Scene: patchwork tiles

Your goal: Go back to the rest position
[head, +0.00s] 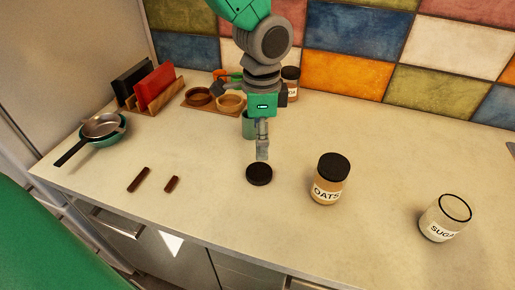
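One arm comes in from the top, slanting from the upper left, and I take it for my left. Its gripper (262,153) points down just above and behind a round black lid (259,174) lying flat on the counter. The fingers show as one narrow grey shape, so I cannot tell whether they are open or shut. They seem apart from the lid. My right gripper is not in view.
An oats jar (328,180) with a black lid and a lidless sugar jar (443,220) stand right on the counter (380,245). Two brown bars (138,180) (172,184), pans (102,126) and a rack (150,88) are left. A green mug (249,126) and another jar (291,78) stand behind my arm.

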